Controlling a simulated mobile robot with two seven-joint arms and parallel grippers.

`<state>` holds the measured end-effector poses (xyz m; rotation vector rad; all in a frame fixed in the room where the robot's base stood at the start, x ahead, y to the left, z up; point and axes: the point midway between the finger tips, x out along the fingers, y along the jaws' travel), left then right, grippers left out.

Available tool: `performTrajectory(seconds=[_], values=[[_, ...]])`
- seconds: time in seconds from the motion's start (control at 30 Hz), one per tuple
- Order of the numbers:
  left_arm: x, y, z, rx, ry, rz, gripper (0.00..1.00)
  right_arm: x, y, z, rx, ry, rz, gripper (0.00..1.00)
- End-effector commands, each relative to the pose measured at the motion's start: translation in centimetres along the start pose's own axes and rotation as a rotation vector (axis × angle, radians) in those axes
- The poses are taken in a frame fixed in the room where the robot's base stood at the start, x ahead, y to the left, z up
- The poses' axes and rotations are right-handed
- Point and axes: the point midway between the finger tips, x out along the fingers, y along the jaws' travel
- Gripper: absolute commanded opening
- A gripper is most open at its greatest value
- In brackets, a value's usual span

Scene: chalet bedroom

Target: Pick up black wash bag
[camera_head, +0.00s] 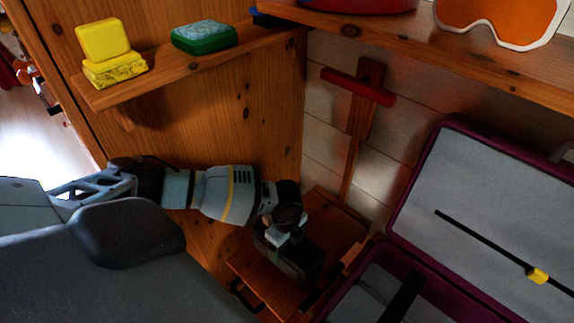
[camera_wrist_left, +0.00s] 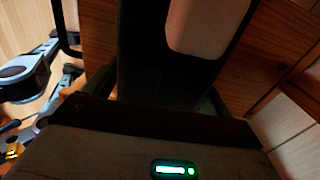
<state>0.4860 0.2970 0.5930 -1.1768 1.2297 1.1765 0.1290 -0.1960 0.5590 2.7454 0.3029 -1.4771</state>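The black wash bag (camera_head: 300,262) is a dark box-like shape on a small wooden surface (camera_head: 345,222) at the lower middle of the head view. My left gripper (camera_head: 283,238) is at the bag's upper left part and hides some of it. In the left wrist view the dark bag (camera_wrist_left: 150,70) fills the space in front of the gripper, between its two dark fingers. A pale patch (camera_wrist_left: 205,25) shows on it. Shadow hides whether the fingers press on the bag. My right gripper is not in view.
An open purple suitcase (camera_head: 405,205) with grey lining lies close on the right. A wooden shelf (camera_head: 165,80) holds yellow sponges (camera_head: 108,52) and a green box (camera_head: 203,36). Orange goggles (camera_head: 500,18) lie on an upper shelf. A wooden panel stands behind my left arm.

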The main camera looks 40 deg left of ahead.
Motion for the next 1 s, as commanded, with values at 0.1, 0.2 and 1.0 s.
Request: performTrajectory(seconds=[0.1,0.2,1.0], values=[[0.0,0.0,0.0,0.000,0.000,0.000,0.67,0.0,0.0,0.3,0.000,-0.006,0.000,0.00],[0.0,0.0,0.0,0.000,0.000,0.000,0.54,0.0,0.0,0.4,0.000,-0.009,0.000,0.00],[-6.6,-0.3,-0.1,0.000,0.001,-0.009,0.48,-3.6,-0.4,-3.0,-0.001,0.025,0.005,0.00]])
